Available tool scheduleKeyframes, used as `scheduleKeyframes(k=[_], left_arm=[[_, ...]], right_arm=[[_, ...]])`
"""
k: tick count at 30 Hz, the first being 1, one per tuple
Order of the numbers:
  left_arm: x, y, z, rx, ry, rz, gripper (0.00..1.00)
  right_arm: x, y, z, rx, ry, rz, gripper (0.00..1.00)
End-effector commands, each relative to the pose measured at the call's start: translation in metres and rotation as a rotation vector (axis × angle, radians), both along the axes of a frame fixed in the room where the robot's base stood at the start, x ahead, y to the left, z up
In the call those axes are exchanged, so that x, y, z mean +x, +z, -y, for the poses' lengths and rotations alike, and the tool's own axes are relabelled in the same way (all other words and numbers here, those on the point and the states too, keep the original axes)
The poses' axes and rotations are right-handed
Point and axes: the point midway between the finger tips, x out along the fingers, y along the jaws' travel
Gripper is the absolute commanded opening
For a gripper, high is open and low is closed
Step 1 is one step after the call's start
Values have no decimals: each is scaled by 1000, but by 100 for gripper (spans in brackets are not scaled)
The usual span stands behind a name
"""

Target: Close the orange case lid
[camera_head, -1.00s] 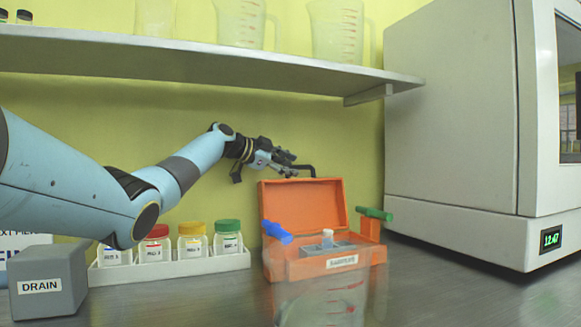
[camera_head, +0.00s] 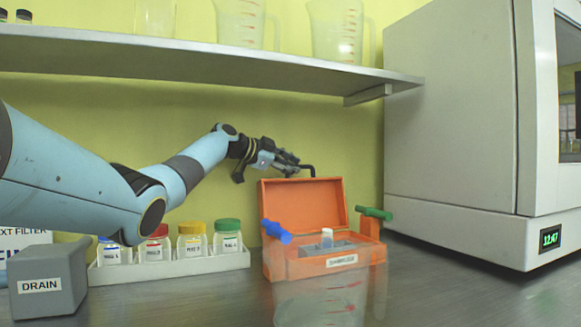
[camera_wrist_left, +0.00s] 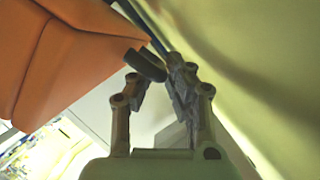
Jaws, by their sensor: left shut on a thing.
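The orange case (camera_head: 305,263) stands on the bench with its orange lid (camera_head: 303,205) open and upright at the back. A black handle (camera_head: 308,168) rises from the lid's top edge. My left gripper (camera_head: 292,165) is at the top of the lid, shut on the black handle. In the left wrist view the gripper (camera_wrist_left: 160,72) has its fingers closed around the dark handle (camera_wrist_left: 146,64), and the orange lid (camera_wrist_left: 60,55) fills the upper left. Inside the case a grey insert holds a white-capped item (camera_head: 327,238). My right gripper is not in view.
A clear beaker (camera_head: 320,300) stands in front of the case. A white rack (camera_head: 170,267) of capped jars and a grey drain block (camera_head: 48,279) are left. A shelf (camera_head: 200,58) hangs above.

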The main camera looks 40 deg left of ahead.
Motion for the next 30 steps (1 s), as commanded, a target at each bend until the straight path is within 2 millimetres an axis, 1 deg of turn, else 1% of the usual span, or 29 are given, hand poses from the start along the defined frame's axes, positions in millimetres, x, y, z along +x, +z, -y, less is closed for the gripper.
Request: scheduleKeyframes(k=[5,11,21,30], left_arm=[[-1,-1,1,11,1,1,0],[-7,1,12,70,-2,30,0],[-28,7,54,283,-4,139,0],[-45,5,86,455,-2,230,0]], right_arm=[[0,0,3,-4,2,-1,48],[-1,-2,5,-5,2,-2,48],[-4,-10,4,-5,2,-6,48],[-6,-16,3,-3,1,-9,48]])
